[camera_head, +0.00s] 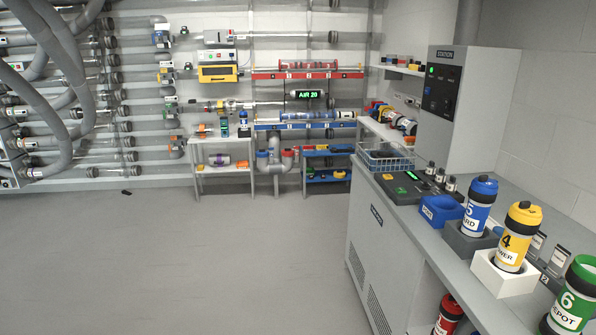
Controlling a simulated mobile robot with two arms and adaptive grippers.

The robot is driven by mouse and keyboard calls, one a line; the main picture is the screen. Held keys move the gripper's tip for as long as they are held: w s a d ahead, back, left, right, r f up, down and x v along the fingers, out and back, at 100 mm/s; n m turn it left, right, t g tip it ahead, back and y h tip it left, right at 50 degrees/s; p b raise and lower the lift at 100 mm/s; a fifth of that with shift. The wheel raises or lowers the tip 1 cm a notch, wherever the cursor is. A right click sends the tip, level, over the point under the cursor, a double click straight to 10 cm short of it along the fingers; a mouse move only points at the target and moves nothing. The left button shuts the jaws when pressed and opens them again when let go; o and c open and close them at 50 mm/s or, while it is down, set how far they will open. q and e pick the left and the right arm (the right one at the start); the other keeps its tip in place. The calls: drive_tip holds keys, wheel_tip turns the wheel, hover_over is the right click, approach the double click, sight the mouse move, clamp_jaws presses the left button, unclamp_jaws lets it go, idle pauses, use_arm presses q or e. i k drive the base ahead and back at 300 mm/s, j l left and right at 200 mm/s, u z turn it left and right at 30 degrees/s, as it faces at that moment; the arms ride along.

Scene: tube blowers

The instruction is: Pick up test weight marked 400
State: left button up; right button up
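Several small dark-and-metal cylindrical pieces (440,177) stand in a row on the counter at the right, beside the dark console panel (408,188). They may be test weights, but any marks on them are too small to read. I cannot tell which piece, if any, is marked 400. Neither of my grippers shows in the head view.
The grey counter (375,218) runs along the right. It bears a wire basket (385,160), a blue bin (440,210) and blue, yellow (518,238) and green (573,297) canisters in holders. Shelves and tubes line the far wall. The floor (180,265) is largely clear.

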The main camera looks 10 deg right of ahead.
sight(440, 180)
drive_tip(key=i+z, duration=0.2)
drive_tip(key=i, duration=0.3)
drive_tip(key=i+j+z, duration=0.2)
drive_tip(key=i, duration=0.3)
drive_tip(key=i+j+z, duration=0.2)
drive_tip(key=i, duration=0.3)
drive_tip(key=i+j+z, duration=0.2)
drive_tip(key=i, duration=0.25)
drive_tip(key=i+j+z, duration=0.45)
drive_tip(key=z, duration=0.15)
drive_tip(key=i+j+z, duration=0.3)
drive_tip(key=j+z, duration=0.25)
drive_tip(key=i+j+z, duration=0.15)
drive_tip(key=j+z, duration=0.15)
drive_tip(key=j, duration=0.15)
drive_tip(key=j+z, duration=0.3)
drive_tip(key=i+j+z, duration=0.1)
drive_tip(key=j+z, duration=0.2)
drive_tip(key=j, duration=0.2)
drive_tip(key=j+z, duration=0.15)
drive_tip(key=j, duration=0.35)
